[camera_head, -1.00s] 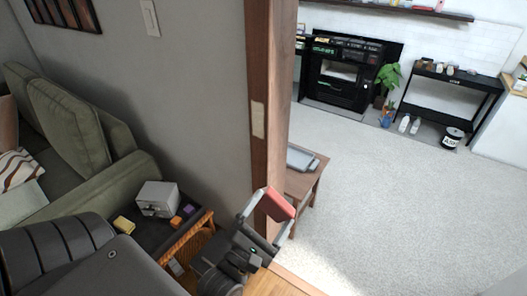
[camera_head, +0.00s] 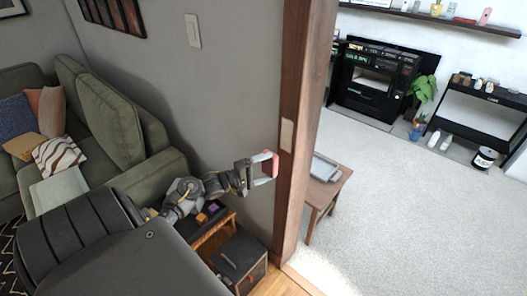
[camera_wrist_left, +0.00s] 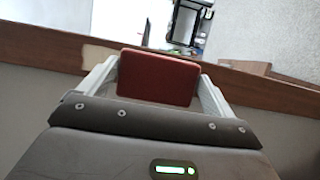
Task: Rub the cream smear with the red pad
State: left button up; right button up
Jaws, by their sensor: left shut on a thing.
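My left gripper (camera_head: 262,168) is shut on the red pad (camera_head: 272,164) and holds it up close to the wooden door frame. In the left wrist view the red pad (camera_wrist_left: 158,78) sits between the two pale fingers, its flat face toward the camera. The cream smear (camera_head: 287,135) is a pale patch on the brown door post, just right of and above the pad. In the wrist view the smear (camera_wrist_left: 97,56) shows left of the pad. I cannot tell whether the pad touches the post. My right gripper is not in view.
The brown door post (camera_head: 300,100) stands beside an open doorway. A small wooden table (camera_head: 322,190) with a grey tray is beyond it. A low side table (camera_head: 213,232) with small blocks and a dark box (camera_head: 240,258) are below my left arm. A green sofa (camera_head: 110,115) is at left.

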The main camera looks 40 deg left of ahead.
pick_arm(q)
jog(key=shift+w+f+b, duration=0.1)
jog(key=shift+w+b, duration=0.55)
jog(key=shift+b, duration=0.05)
jog(key=w+b, duration=0.2)
jog(key=w, duration=0.1)
jog(key=shift+w+a+f+b, duration=0.1)
jog(key=shift+w+b, duration=0.1)
jog(key=shift+b, duration=0.15)
jog(key=shift+w+r+b, duration=0.2)
jog(key=shift+w+b, duration=0.2)
jog(key=shift+w, duration=0.25)
jog(key=shift+w, duration=0.9)
jog(key=shift+r, duration=0.1)
notch_tip(320, 180, up, 4)
jog(key=p, duration=0.4)
jog(key=shift+s+f+p, duration=0.1)
jog(key=shift+f+p, duration=0.15)
jog(key=shift+p, duration=0.05)
